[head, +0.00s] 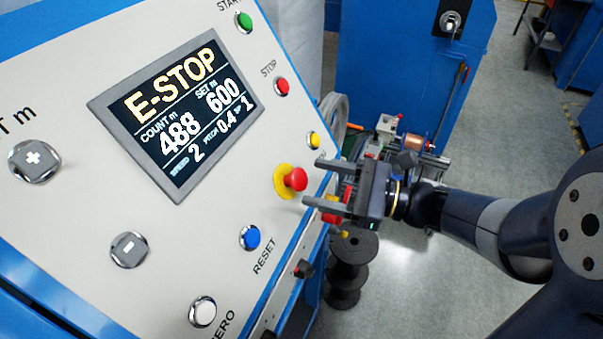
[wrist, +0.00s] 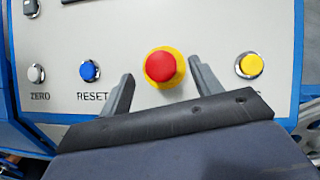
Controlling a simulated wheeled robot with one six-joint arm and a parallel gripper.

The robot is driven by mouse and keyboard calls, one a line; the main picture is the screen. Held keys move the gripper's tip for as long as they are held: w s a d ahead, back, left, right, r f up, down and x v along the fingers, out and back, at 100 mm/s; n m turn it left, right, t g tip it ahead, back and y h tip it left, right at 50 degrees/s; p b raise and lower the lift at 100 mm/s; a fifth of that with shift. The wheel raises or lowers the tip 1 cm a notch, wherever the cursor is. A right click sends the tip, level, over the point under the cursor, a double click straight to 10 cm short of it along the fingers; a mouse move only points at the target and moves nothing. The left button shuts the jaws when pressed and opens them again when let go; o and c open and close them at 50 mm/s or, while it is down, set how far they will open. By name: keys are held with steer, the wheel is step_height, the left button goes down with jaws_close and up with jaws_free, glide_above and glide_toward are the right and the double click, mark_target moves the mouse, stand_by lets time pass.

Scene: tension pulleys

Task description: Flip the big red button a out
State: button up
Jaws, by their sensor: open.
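The big red button (head: 296,179) is a red mushroom head on a yellow round base, on the sloped light panel right of the screen. The screen (head: 178,112) reads E-STOP. In the wrist view the red button (wrist: 160,66) lies ahead, between the two fingertips. My gripper (head: 313,183) is open, with its fingers pointing at the panel and a finger on either side of the button's line. The gripper also shows in the wrist view (wrist: 160,84). Nothing is between the fingers that I can see gripped; whether a finger touches the panel cannot be told.
Near the red button are a yellow button (head: 313,140), a blue RESET button (head: 250,237), a red STOP button (head: 282,86) and a white ZERO button (head: 203,312). A blue cabinet (head: 400,70) stands behind. Black spools (head: 347,270) stand below the arm.

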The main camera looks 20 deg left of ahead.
mark_target(301, 179)
steer(key=shift+s+a+p, duration=0.1)
steer(key=shift+a+p, duration=0.25)
steer(key=shift+a, duration=1.95)
steer(key=shift+c, duration=0.2)
